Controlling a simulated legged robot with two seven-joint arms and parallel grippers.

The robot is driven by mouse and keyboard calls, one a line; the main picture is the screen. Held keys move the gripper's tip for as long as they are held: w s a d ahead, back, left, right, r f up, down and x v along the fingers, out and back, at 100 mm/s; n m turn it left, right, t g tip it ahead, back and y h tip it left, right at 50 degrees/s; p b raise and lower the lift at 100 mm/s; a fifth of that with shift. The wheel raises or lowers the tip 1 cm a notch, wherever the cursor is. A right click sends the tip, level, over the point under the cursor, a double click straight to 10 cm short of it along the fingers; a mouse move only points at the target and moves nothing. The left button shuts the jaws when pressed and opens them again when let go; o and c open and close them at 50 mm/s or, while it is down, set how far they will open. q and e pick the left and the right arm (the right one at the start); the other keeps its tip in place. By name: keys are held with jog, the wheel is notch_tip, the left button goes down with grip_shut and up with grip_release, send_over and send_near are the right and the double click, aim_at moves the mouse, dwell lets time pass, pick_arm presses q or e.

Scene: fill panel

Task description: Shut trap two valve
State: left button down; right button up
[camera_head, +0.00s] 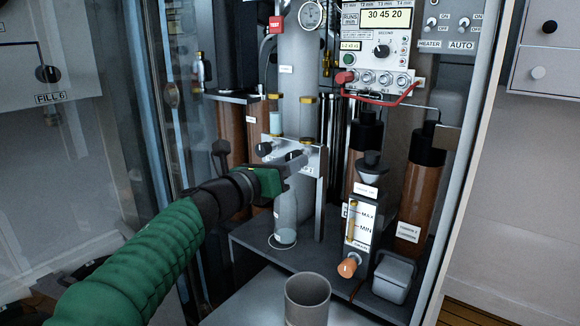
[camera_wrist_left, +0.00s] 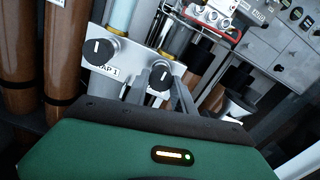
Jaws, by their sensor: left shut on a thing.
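A light metal bracket (camera_head: 315,160) carries two black valve knobs, the left knob (camera_head: 264,149) and the right knob (camera_head: 295,155). In the left wrist view, the left knob (camera_wrist_left: 97,50) stands free above a label ending in "AP 1". The right knob (camera_wrist_left: 159,75) sits between the grey fingers of my left gripper (camera_wrist_left: 160,88); its label is hidden. Both knobs carry a white mark. My left gripper (camera_head: 290,165), with its green body behind, reaches the bracket from the left and is shut on the right knob. My right gripper is not in view.
A clear glass tube (camera_head: 286,215) hangs below the bracket. A grey cup (camera_head: 307,298) stands in front. A gauge with an orange knob (camera_head: 347,267) and brown cylinders (camera_head: 415,195) stand to the right. The cabinet's right frame (camera_head: 478,130) bounds the space.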

pick_arm(q)
jog(key=shift+f, duration=0.2)
jog(key=c, duration=1.1)
grip_release()
jog(key=shift+w, duration=0.1)
jog(key=shift+r, duration=0.15)
jog(key=p+v, duration=0.3)
jog(key=v, duration=1.4)
jog(key=shift+p, duration=0.35)
